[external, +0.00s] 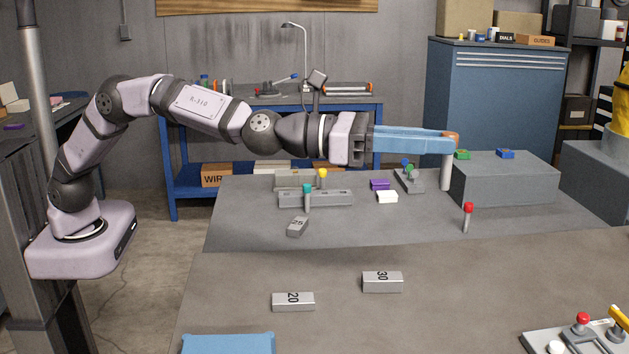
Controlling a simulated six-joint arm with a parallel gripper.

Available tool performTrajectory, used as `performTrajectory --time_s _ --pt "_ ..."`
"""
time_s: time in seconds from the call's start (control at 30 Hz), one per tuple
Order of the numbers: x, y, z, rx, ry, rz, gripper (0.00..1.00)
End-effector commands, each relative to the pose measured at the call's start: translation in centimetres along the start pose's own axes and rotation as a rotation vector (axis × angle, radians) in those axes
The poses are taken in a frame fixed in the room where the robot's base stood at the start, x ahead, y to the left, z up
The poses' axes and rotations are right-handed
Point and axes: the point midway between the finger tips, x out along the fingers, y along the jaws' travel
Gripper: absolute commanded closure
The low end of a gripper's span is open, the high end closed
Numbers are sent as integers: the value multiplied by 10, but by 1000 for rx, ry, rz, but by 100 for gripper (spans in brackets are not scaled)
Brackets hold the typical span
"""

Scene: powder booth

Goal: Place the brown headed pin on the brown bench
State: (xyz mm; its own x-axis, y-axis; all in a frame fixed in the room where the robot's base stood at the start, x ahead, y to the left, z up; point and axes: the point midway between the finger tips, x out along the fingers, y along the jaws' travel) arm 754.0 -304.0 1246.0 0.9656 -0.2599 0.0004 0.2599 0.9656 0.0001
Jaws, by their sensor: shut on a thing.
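The brown headed pin (447,173) is upright, with its orange-brown head between the fingertips and its pale shaft hanging below. My gripper (451,138), with long blue fingers, is shut on the head. It is over the grey bench (360,228), by the left end of a grey block (510,183). I cannot tell whether the pin's lower end touches the bench. The brown bench (440,320) fills the front of the view, nearer the camera and away from the pin.
Blocks marked 20 (293,302) and 30 (382,282) lie on the brown bench. A blue object (228,344) and a grey pin plate (545,343) are at its front edge. A red headed pin (467,216) stands on the grey bench. The brown bench's middle right is clear.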

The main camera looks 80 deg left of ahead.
Motion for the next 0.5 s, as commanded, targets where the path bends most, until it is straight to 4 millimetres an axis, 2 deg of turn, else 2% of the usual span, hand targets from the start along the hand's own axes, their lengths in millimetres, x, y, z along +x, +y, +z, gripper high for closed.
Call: performTrajectory --time_s 0.03,0.13,0.5 --pt "0 0 15 0 -1 0 100" --pt "0 0 23 0 0 0 100" --pt "0 0 25 0 -1 0 100"
